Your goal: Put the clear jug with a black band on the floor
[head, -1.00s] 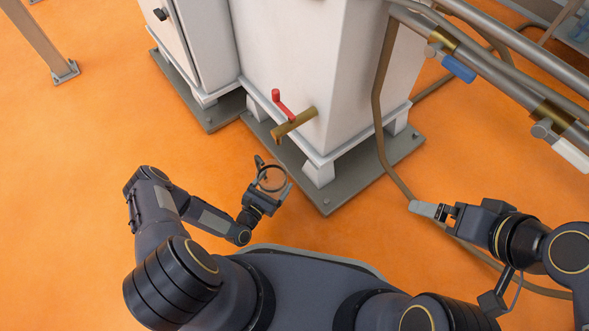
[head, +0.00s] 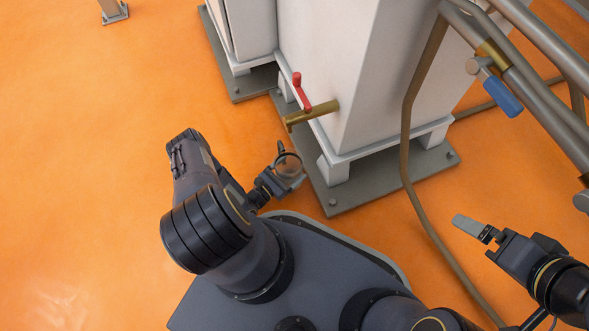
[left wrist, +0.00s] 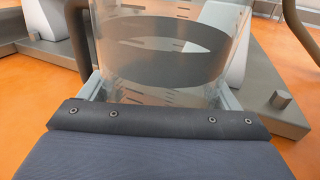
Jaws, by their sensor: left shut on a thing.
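The clear jug (head: 290,168) with a black band sits in my left gripper (head: 284,178), low in front of the white cabinet and below its brass tap. Its round rim faces up, so it looks upright. In the left wrist view the clear wall, measuring marks and dark band (left wrist: 165,55) show between the two grey fingers, with the dark handle (left wrist: 78,35) at left. The jug's base is hidden there, and I cannot tell its height above the orange floor (head: 90,130). My right gripper (head: 470,226) is over the floor at right; its jaw state is unclear.
The brass tap (head: 312,112) with a red lever (head: 299,88) juts from the white cabinet (head: 350,60). The cabinet's grey base plate (head: 350,192) lies right of the jug. A brown hose (head: 418,205) and pipes (head: 520,50) stand at right. Open floor lies at left.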

